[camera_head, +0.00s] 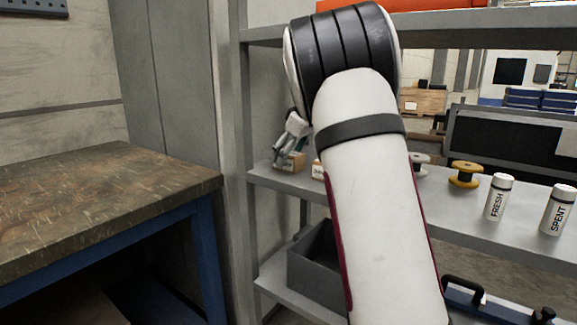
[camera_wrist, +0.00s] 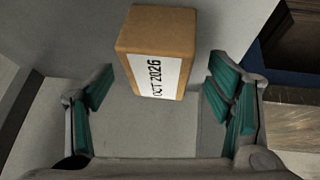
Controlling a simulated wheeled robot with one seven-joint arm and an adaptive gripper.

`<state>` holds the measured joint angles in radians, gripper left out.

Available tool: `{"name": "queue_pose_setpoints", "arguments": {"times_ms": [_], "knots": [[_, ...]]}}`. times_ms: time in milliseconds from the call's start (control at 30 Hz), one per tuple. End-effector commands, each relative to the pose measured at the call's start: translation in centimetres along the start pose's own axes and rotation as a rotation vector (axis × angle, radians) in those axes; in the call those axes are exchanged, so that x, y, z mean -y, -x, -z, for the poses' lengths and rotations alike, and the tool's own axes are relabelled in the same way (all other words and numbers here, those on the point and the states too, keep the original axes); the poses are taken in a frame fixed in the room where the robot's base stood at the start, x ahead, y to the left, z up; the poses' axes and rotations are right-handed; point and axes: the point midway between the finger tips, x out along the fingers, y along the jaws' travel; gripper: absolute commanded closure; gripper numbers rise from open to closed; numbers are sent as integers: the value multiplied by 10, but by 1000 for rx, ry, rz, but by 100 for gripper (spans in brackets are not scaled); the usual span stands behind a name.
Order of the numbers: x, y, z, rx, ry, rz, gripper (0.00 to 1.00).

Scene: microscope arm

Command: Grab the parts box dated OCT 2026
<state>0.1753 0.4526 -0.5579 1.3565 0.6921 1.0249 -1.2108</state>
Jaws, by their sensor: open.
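The parts box (camera_wrist: 157,62) is a small brown box with a white label reading "OCT 2026", its first letter partly cut off, in the wrist view. It stands on the grey shelf. My gripper (camera_wrist: 160,96) is open, with one green-padded finger on either side of the picture and the box ahead, partly between the fingertips. I see a gap between the box and each finger. In the head view the same gripper (camera_head: 288,152) is at the shelf's left end, above and against a small brown box (camera_head: 290,163) that it partly hides.
Another small labelled box (camera_head: 317,169) is mostly behind my arm. Spools (camera_head: 466,175) and two white bottles, FRESH (camera_head: 497,197) and SPENT (camera_head: 558,210), stand farther right on the shelf (camera_head: 470,212). A dark bin (camera_head: 315,262) is below. A workbench (camera_head: 95,195) stands left.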

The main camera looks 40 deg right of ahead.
Motion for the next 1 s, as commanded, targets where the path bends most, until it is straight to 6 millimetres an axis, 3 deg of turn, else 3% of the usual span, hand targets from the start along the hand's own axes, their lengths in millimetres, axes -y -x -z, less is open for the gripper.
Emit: {"name": "queue_pose_setpoints", "arguments": {"times_ms": [100,333,600,633,1000], "knots": [[0,-13,-1,0,-1,0,26],[0,-12,0,-1,-1,-1,28],[0,-12,0,-1,0,0,90],[0,-12,0,-1,0,0,93],[-1,-12,0,0,0,-2,95]]}}
